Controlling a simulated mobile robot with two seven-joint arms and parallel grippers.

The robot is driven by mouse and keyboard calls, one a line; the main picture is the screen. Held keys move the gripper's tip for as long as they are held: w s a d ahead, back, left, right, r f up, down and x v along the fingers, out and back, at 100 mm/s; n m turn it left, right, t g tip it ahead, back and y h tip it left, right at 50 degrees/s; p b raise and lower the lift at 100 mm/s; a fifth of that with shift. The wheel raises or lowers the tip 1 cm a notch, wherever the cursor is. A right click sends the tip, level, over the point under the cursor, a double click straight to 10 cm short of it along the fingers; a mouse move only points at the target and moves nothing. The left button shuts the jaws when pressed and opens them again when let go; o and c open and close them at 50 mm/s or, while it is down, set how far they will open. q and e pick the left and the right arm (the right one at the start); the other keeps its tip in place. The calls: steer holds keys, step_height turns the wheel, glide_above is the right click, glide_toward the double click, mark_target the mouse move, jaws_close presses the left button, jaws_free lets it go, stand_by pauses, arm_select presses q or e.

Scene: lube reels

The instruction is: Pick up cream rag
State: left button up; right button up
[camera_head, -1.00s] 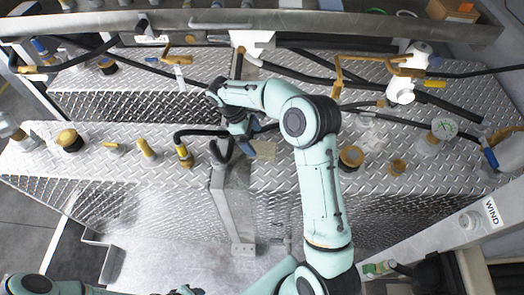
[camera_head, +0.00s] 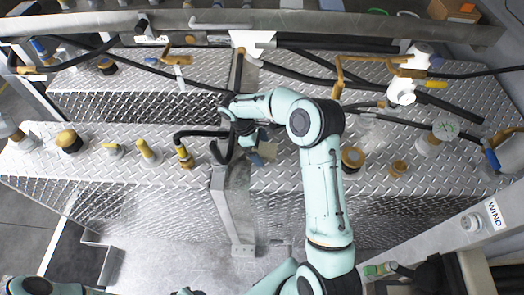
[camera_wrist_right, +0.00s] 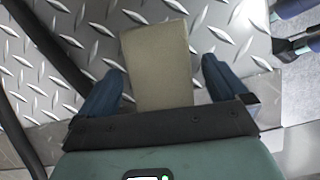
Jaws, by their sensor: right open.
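The cream rag (camera_wrist_right: 157,62) is a flat tan rectangle on the diamond-plate step. In the wrist view it reaches between the two blue fingers of my right gripper (camera_wrist_right: 160,68), with a gap on each side. In the head view the rag (camera_head: 268,151) shows as a small patch beside my right gripper (camera_head: 257,152), partly covered by it. My right gripper is open and holds nothing. Whether the fingers touch the plate cannot be told. My left arm shows only at the bottom left edge, and its gripper is out of view.
Several yellow-capped fittings (camera_head: 148,151) stand to the left. A brown-topped cap (camera_head: 352,158) stands to the right. A raised plate step with hoses lies behind.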

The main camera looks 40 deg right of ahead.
steer(key=shift+f, duration=0.2)
steer(key=c, duration=1)
steer(key=shift+c, duration=0.3)
steer(key=shift+r, duration=0.1)
